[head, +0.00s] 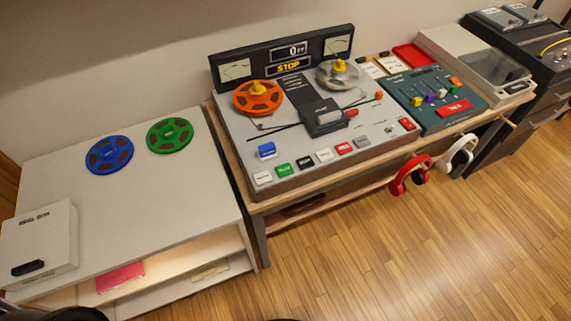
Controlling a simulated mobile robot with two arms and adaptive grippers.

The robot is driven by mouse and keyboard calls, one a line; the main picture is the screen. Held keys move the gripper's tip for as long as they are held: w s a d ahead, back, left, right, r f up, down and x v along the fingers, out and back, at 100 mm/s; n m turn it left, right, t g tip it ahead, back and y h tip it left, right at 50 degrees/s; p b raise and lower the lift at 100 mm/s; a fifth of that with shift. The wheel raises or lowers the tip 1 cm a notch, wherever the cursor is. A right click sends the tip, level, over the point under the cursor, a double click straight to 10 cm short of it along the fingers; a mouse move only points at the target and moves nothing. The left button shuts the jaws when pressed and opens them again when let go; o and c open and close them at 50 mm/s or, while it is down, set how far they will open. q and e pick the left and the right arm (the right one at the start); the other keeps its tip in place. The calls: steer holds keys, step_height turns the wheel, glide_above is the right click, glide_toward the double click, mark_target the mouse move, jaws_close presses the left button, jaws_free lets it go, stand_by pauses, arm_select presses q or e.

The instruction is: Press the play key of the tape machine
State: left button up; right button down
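The tape machine (235,125) sits on the wooden bench, with an orange reel (258,98) on its left spindle and a pale, clear-looking reel (338,75) on its right. Its upright back panel has two meters and a display (290,67) reading STOP in yellow. A row of keys runs along the front edge: a white key (263,177), a green key (285,170), a black key (305,162), another white one, a red one (344,148) and a grey one. The green key's small label looks like PLAY but is hard to read.
A white table (130,190) at left holds a blue reel (109,155), a green reel (170,135) and a white box (38,245). Right of the machine is a mixer (435,98). Red headphones (410,175) and white headphones (459,157) hang at the bench front. The wooden floor is clear.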

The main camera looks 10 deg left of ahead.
stand_by(0.4)
arm_select(q)
jaws_close()
stand_by(1.5)
